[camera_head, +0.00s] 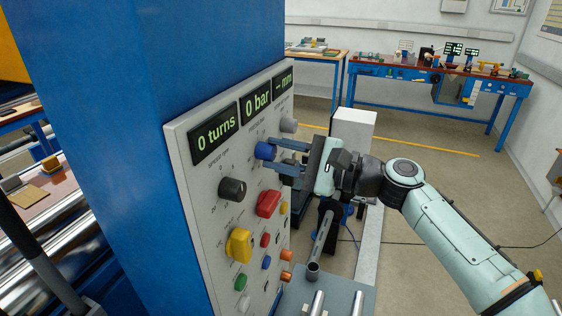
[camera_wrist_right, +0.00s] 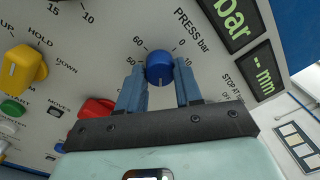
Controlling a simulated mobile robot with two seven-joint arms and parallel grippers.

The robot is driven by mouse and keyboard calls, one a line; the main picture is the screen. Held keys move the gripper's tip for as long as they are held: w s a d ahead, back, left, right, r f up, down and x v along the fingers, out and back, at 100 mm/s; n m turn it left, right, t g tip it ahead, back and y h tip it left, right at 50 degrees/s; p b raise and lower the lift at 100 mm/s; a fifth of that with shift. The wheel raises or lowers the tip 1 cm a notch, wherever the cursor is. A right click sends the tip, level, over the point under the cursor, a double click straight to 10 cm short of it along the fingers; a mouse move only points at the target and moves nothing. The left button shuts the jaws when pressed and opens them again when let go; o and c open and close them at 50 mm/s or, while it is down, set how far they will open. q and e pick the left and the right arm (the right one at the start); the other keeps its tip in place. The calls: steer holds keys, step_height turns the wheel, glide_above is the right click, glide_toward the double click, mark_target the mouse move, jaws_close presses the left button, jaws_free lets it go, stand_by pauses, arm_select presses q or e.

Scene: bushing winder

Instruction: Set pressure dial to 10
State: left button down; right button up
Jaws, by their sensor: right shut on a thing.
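The pressure dial is a blue knob (camera_head: 265,151) on the grey control panel (camera_head: 208,178), below the "0 bar" display (camera_head: 256,107). In the right wrist view the blue knob (camera_wrist_right: 159,67) sits under the label "PRESS bar", with scale marks 0, 10, 50 and 60 readable around it. My right gripper (camera_head: 272,151) reaches in from the right and is shut on the knob; in the right wrist view its two blue fingers (camera_wrist_right: 159,82) stand on either side of it. The fingers hide the lower part of the scale. My left gripper is not in view.
A black speed knob (camera_head: 232,189) sits left of the dial and a grey knob (camera_head: 289,125) right of it. A red knob (camera_head: 268,204), a yellow selector (camera_head: 238,245) and several small buttons lie below. The blue cabinet (camera_head: 100,100) stands behind the panel.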

steer(key=n+b, duration=0.2)
steer(key=n, duration=0.4)
steer(key=shift+n+b, duration=0.3)
steer(key=shift+b, duration=0.1)
steer(key=n+b, duration=0.1)
steer(key=n, duration=0.4)
steer(key=shift+n+g+b, duration=0.3)
steer(key=shift+b, duration=0.05)
steer(key=n+b, duration=0.1)
steer(key=n, duration=0.4)
steer(key=shift+n, duration=0.3)
steer(key=o, duration=1)
steer(key=shift+o, duration=0.2)
steer(key=shift+d, duration=0.15)
